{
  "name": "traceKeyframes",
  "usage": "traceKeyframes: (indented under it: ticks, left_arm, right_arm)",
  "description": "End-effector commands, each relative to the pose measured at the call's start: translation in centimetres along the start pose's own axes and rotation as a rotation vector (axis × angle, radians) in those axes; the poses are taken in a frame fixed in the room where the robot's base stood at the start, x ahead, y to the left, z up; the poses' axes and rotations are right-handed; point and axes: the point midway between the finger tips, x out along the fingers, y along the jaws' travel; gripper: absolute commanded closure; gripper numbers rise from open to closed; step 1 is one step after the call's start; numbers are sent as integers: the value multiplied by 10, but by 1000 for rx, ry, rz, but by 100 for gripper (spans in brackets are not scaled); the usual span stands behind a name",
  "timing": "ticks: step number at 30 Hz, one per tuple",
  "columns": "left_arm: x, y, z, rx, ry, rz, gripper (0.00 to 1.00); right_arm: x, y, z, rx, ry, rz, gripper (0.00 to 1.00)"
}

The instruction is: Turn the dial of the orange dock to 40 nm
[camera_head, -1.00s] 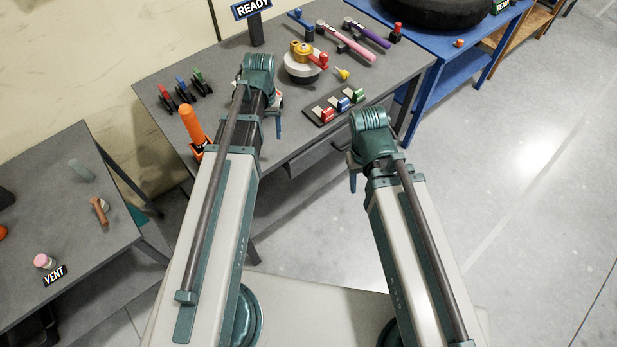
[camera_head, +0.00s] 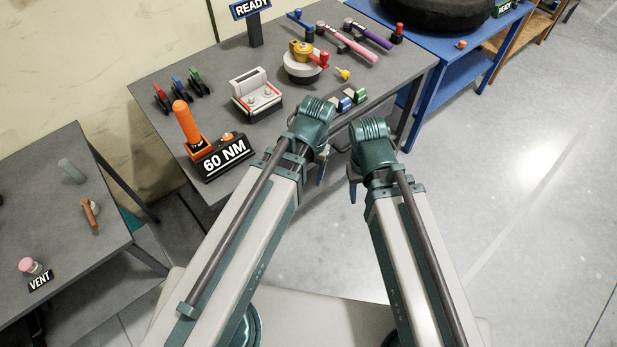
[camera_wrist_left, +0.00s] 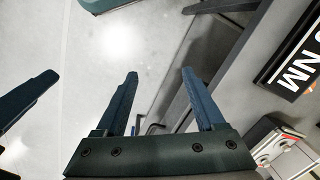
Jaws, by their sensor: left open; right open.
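The orange dock (camera_head: 195,146) stands at the near left corner of the grey workbench, with an orange upright handle (camera_head: 187,119) in it. Its black display (camera_head: 222,158) reads "60 NM". A small orange part (camera_head: 228,137) shows just behind the display; I cannot tell if it is the dial. The display's edge also shows in the left wrist view (camera_wrist_left: 293,65). My left gripper (camera_head: 322,170) is right of the dock, over the bench's front edge; in the wrist view its fingers (camera_wrist_left: 160,73) are apart and empty. My right gripper (camera_head: 352,188) is further right, mostly hidden.
A grey-white device (camera_head: 257,95) stands right of the dock. Red, blue and green clamps (camera_head: 178,87) lie behind it. A round device (camera_head: 303,66) and coloured tools (camera_head: 347,43) are further back. A side table (camera_head: 75,190) stands left, with a gap between.

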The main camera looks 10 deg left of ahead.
Motion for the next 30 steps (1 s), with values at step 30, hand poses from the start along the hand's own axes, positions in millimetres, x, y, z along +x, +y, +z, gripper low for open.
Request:
traceKeyframes:
  ticks: [30]
  left_arm:
    - [-51,-132,-59,-285,4,47,29]
  right_arm:
    - [-59,6,3,-1,0,0,50]
